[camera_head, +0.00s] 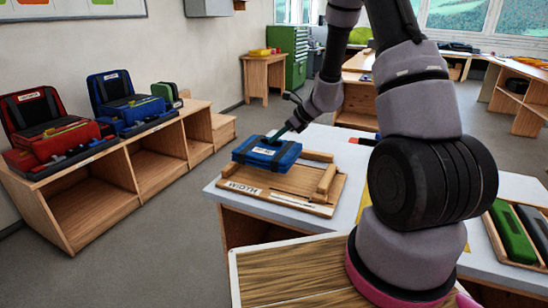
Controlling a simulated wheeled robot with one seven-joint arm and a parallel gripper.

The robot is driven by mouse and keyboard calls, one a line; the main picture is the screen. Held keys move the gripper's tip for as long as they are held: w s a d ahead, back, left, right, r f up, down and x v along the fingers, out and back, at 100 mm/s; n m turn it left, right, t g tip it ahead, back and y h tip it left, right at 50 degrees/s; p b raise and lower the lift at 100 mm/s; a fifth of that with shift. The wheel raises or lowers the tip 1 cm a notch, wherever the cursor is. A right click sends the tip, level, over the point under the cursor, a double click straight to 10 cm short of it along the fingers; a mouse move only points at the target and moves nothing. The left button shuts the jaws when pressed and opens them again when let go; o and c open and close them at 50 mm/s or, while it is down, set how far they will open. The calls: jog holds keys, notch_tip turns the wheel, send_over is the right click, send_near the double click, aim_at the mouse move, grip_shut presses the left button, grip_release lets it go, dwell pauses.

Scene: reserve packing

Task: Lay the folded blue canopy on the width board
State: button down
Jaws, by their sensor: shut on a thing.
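The folded blue canopy (267,153) is a flat blue bundle with dark straps and a small white label. It is at the back left part of the wooden width board (285,185), which is marked WIDTH on its front edge. I cannot tell whether the canopy rests on the board or hangs just above it. My gripper (277,137) reaches down from the upper right and is shut on the canopy's top. The fingertips are small and partly hidden by the canopy.
Wooden blocks (326,178) stand at the board's right and back. The white table (214,190) carries the board. A tray with green and dark cases (512,233) is at the right. A low shelf (95,205) at the left holds open red (62,145) and blue (132,108) packs.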

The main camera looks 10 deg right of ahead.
aim_at(276, 151)
jog(key=shift+f, duration=2.8)
jog(key=shift+f, duration=0.1)
jog(key=c, duration=0.9)
grip_release()
